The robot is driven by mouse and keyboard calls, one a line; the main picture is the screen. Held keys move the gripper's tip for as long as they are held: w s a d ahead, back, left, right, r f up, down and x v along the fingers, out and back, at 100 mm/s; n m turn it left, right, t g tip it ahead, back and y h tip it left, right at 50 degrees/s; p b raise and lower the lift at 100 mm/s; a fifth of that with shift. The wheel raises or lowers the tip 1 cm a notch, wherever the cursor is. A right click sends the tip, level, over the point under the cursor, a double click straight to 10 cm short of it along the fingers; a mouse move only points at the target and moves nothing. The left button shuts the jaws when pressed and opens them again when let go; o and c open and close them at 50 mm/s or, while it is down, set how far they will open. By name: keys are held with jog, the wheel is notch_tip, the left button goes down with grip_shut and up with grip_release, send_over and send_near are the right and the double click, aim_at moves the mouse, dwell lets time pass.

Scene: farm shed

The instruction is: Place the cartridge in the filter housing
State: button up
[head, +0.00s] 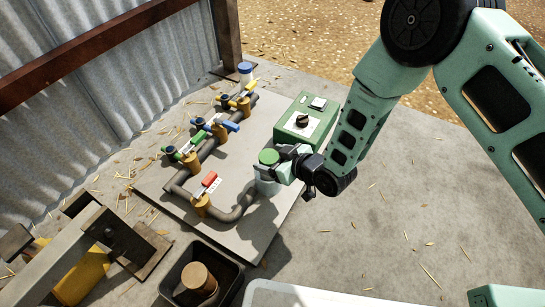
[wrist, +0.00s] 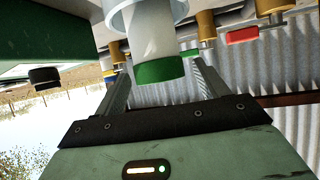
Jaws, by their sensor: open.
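The filter housing (head: 266,185) is a clear cup at the right front of the grey board with the pipes. Its rim (wrist: 120,20) shows at the top of the wrist view, which is upside down. The cartridge, a white cylinder (wrist: 148,38) with a green cap (head: 268,156), stands with its white part inside the housing and its cap above the rim. How deep it sits cannot be told. My gripper (wrist: 158,72) is open, with one finger on each side of the green cap and gaps visible between. My gripper (head: 278,163) hides part of the housing in the head view.
A green box with a black knob (head: 303,120) stands close behind the housing. Pipes with coloured valve levers, one red (head: 210,180), lie to the left. A dark bin (head: 177,279) holding a brown cylinder (head: 199,281) is in front.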

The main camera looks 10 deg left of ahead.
jog(key=shift+r, duration=0.25)
jog(key=p+v, duration=0.6)
jog(key=v, duration=0.6)
jog(key=shift+f, duration=0.2)
notch_tip(320, 180, up, 14)
jog(key=d+m+g+h, duration=0.2)
jog(key=d+h, duration=0.1)
jog(key=h, duration=0.2)
jog(key=s+d+r+m+g+h, duration=0.1)
jog(key=s+d+r+g+h, duration=0.1)
jog(key=s+d+r, duration=0.3)
jog(key=s+d+r+m+g+h, duration=0.1)
jog(key=s+d+r+g+h, duration=0.1)
jog(key=s+d+r, duration=0.4)
jog(key=s+r, duration=0.3)
jog(key=s, duration=0.4)
jog(key=shift+d+h, duration=0.15)
jog(key=shift+h, duration=0.25)
